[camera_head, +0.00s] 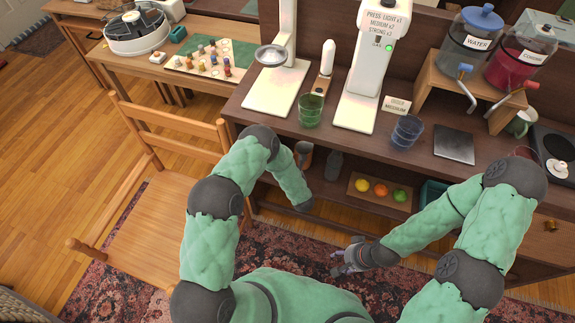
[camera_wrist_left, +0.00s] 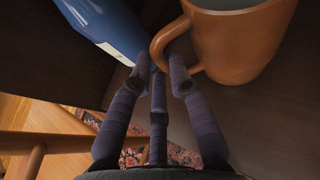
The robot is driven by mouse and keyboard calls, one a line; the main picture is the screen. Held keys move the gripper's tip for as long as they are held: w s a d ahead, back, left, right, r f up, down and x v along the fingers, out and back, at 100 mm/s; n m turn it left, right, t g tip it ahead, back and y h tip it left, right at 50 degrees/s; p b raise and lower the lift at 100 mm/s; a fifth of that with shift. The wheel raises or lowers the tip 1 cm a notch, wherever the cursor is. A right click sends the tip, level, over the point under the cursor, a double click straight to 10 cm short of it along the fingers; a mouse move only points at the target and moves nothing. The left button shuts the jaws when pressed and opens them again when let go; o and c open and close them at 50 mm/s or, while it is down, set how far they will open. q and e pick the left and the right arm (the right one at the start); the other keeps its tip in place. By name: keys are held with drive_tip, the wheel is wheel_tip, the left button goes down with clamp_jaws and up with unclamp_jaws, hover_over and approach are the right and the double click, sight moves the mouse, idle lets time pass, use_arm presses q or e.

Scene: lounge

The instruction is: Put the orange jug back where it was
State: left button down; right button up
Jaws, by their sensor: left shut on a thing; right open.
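The orange jug (camera_head: 305,150) stands in the lower shelf space of the brown counter, partly covered by my left arm. In the left wrist view the orange jug (camera_wrist_left: 240,45) is close and large, and looks upright. My left gripper (camera_wrist_left: 160,85) is shut on its handle, at the jug's left side. In the head view my left gripper is hidden behind its own forearm. My right gripper (camera_head: 343,262) is open and empty, low over the rug in front of the counter.
A blue box-like thing (camera_wrist_left: 105,25) is close left of the jug. A dark bottle (camera_head: 334,164) and a fruit tray (camera_head: 376,205) are on the shelf to the right. The countertop edge overhangs the shelf. A wooden chair (camera_head: 165,215) stands left of my arm.

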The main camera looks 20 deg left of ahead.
use_arm(q)
drive_tip(key=shift+r, duration=0.1)
drive_tip(key=c, duration=1.6)
unclamp_jaws()
drive_tip(key=shift+f, duration=0.2)
drive_tip(key=o, duration=0.4)
drive_tip(key=shift+o, duration=0.2)
